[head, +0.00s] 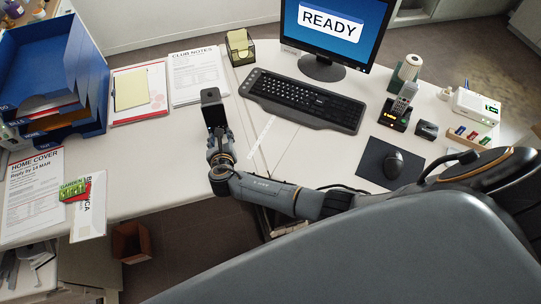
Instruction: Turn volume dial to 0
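I cannot make out a volume dial for certain in the head view; any such dial is too small or hidden. The black keyboard (309,121) lies on the white desk below the monitor. A white device (474,106) with small green lights stands at the far right of the desk. My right arm comes in from the right, across the desk's front edge. My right gripper (211,98) is over the desk, left of the keyboard and apart from it. Its fingers are too foreshortened to show whether they are open. My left gripper is not in view.
The monitor (331,29) reads READY. A mouse (393,164) lies on a dark mat (370,169); a phone handset (403,100) stands in its cradle. Papers (199,76) and a blue tray stack (30,62) are at left. The desk between gripper and keyboard is mostly clear.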

